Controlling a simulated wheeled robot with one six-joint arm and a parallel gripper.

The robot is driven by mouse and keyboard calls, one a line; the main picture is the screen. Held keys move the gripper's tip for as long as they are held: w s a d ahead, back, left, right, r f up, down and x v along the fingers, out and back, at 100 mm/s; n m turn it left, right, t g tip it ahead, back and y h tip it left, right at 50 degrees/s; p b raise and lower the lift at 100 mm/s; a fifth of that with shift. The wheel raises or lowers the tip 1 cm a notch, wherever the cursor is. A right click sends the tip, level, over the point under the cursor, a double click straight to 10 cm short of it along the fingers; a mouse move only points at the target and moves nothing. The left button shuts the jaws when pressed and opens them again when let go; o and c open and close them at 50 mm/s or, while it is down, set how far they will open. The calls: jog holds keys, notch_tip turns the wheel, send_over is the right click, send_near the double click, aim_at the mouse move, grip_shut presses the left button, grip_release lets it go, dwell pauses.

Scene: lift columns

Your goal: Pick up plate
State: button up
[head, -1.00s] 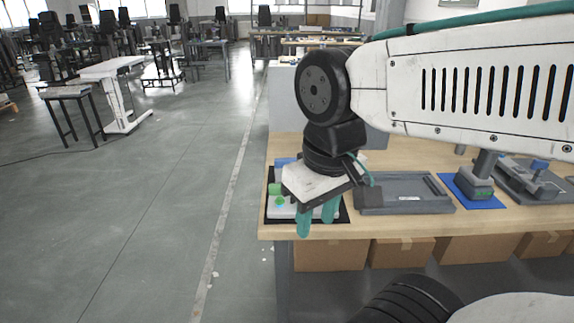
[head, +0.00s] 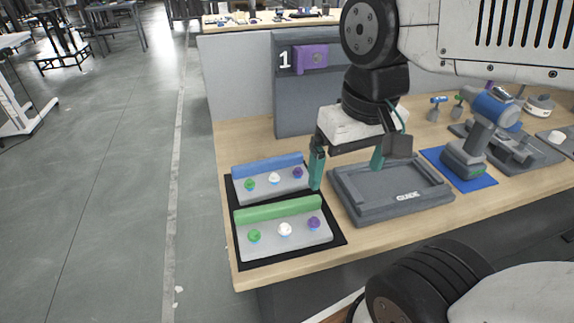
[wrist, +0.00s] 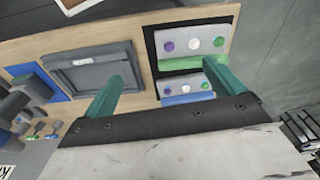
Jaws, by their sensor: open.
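Two light grey plates lie on a black mat (head: 332,236) at the bench's left end. The rear plate (head: 243,196) has a blue back strip, the front plate (head: 268,244) a green one. Each carries a green, a white and a purple knob. In the wrist view, the green-strip plate (wrist: 215,32) and the blue-strip plate (wrist: 204,96) are at upper right. I cannot tell which plate the task names. My gripper (head: 347,170) is open and empty, pointing down above the bench. Its left finger overlaps the blue-strip plate's right end in the head view.
A grey tray marked GUIDE (head: 390,186) lies right of the mat, by my right finger. A grey panel marked 1 (head: 290,105) with a purple piece (head: 310,57) rises behind. Open floor lies left.

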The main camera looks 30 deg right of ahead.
jog(key=w+a+f+m, duration=0.1)
jog(key=w+f+m, duration=0.3)
jog(key=w+m, duration=0.2)
jog(key=w+a+f+m, duration=0.1)
jog(key=w+f+m, duration=0.2)
jog(key=w+m, duration=0.3)
jog(key=w+a+f+m+g, duration=0.1)
jog(key=w+f+m, duration=0.3)
jog(key=w, duration=0.8)
jog(key=shift+f+m, duration=0.35)
jog(key=shift+m, duration=0.65)
jog(key=shift+f, duration=0.4)
notch_tip(320, 180, down, 7)
jog(key=shift+s+d+f, duration=0.1)
jog(key=shift+s+d, duration=0.05)
jog(key=c, duration=1.1)
notch_tip(320, 180, up, 13)
jog(key=shift+r, duration=0.2)
